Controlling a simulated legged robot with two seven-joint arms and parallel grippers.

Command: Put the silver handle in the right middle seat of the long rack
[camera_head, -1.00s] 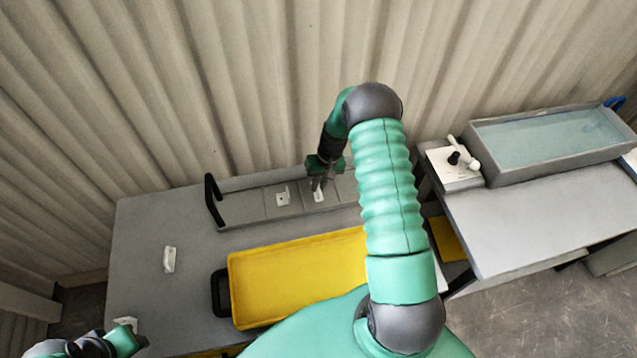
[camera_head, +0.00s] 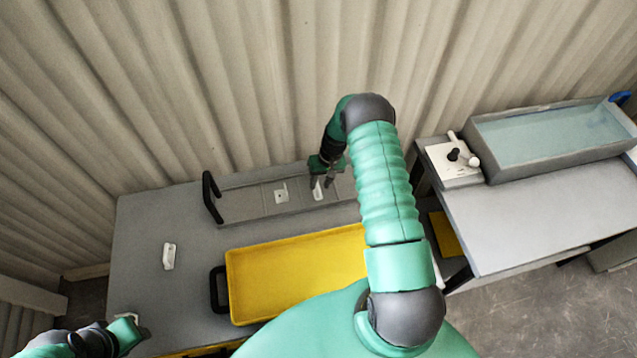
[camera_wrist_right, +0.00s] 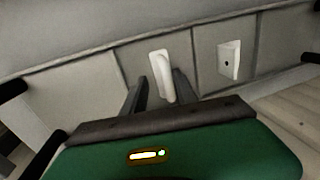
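The long rack (camera_head: 243,205) stands along the back of the grey table, with a row of seats. A pale handle (camera_head: 318,191) stands in a seat right of a square white piece (camera_head: 281,196). My right gripper (camera_head: 323,183) is over this handle. In the right wrist view the two fingers (camera_wrist_right: 160,84) are apart, with the pale handle (camera_wrist_right: 161,75) showing between them and a gap on each side. The white piece (camera_wrist_right: 229,60) is to its right there. My left gripper (camera_head: 130,328) is at the lower left, its fingers unclear. My right arm hides the rack's right end.
Another pale handle (camera_head: 169,256) lies on the left of the table. A small pale piece (camera_head: 127,316) shows by my left gripper. A yellow tray (camera_head: 290,275) is in front of the rack. A water tank (camera_head: 550,138) and a white box with knobs (camera_head: 452,165) are at the right.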

